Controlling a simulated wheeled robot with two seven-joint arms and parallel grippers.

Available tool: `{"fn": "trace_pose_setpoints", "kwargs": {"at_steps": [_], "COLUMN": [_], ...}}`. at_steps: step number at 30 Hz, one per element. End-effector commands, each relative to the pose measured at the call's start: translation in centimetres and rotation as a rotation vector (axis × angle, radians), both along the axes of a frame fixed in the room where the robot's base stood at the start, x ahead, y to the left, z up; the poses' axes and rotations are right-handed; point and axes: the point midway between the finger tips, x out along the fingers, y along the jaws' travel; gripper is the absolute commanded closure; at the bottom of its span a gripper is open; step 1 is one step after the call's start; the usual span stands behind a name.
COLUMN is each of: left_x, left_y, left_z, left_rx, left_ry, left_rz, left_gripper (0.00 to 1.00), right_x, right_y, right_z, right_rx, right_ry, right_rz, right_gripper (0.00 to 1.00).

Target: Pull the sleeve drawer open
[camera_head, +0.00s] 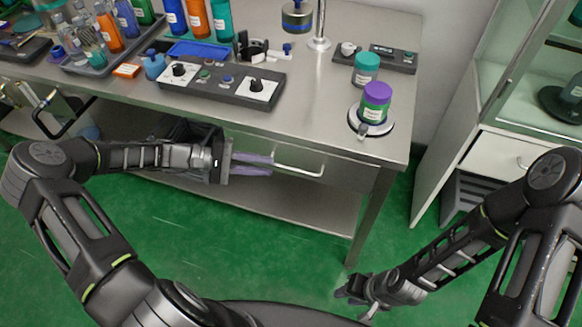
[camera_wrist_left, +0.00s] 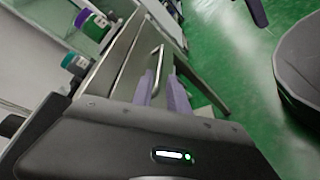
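The drawer (camera_head: 345,174) sits under the steel tabletop, and its front looks flush with the table frame. It has a silver bar handle (camera_head: 300,171), which also shows in the left wrist view (camera_wrist_left: 157,62). My left gripper (camera_head: 270,165) is in front of the drawer, just left of the handle in the head view.
The steel table (camera_head: 318,110) carries a control box (camera_head: 225,86), bottles and a purple-lidded jar (camera_head: 376,101) on a round pad. A lower shelf (camera_head: 310,210) lies beneath the drawer. A white cabinet (camera_head: 495,150) stands at right. The green floor in front is clear.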

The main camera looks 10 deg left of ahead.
Motion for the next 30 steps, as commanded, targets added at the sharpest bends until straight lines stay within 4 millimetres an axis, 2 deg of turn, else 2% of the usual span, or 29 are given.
{"fn": "trace_pose_setpoints", "kwargs": {"at_steps": [15, 26, 30], "left_x": [1.7, 2.0, 1.9], "left_y": [-6.4, -7.1, -7.1], "left_z": [-1.3, -1.6, -1.6], "left_rx": [-0.002, -0.001, -0.001], "left_ry": [0.001, 0.0, 0.0], "left_rz": [-0.001, 0.001, 0.001], "left_gripper": [0.8, 0.8, 0.9], "right_x": [0.0, 0.0, 0.0], "right_y": [0.0, 0.0, 0.0], "right_z": [0.7, 0.7, 0.7], "right_rx": [0.0, 0.0, 0.0], "right_ry": [0.0, 0.0, 0.0], "right_rz": [-0.001, -0.001, -0.001], "right_gripper": [0.69, 0.69, 0.69]}}
